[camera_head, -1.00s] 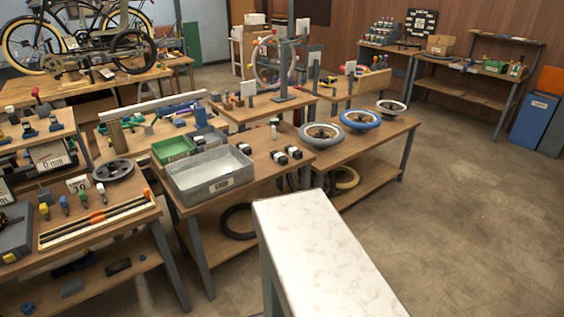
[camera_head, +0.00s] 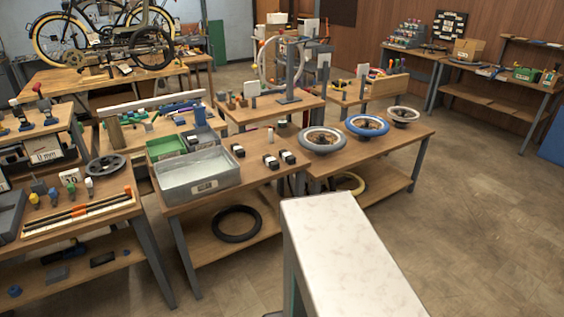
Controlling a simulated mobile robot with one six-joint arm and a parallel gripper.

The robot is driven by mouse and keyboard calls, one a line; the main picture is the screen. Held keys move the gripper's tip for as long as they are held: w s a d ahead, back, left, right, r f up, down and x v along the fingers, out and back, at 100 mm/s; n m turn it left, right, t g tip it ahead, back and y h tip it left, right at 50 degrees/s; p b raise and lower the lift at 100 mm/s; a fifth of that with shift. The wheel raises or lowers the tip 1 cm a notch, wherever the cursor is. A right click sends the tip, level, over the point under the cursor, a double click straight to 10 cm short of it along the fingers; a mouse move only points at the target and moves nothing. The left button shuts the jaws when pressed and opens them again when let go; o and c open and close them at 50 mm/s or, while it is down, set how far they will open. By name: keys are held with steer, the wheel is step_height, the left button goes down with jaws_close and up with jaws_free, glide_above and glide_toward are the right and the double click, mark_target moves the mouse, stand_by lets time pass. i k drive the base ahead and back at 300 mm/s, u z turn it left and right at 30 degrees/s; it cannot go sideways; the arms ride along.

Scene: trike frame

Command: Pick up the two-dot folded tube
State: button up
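Three small black pieces with pale bands lie on the middle bench, right of the grey tray: a left one (camera_head: 238,150), a middle one (camera_head: 270,161) and a right one (camera_head: 288,157). They may be folded tubes, but any dots are too small to read, so I cannot tell which is the two-dot one. My gripper is not in view.
The grey tray (camera_head: 162,183) and a green bin (camera_head: 153,151) stand left of the pieces. Wheels, including a blue-rimmed one (camera_head: 350,124), lie to the right. A black tyre (camera_head: 214,232) lies below. A pale slab (camera_head: 340,240) fills the near foreground. Floor at right (camera_head: 480,220) is clear.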

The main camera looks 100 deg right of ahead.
mark_target(270, 160)
steer(key=u, duration=0.1)
steer(key=k, duration=1.05)
steer(key=z, duration=1.65)
steer(key=i, duration=0.9)
steer(key=z, duration=0.2)
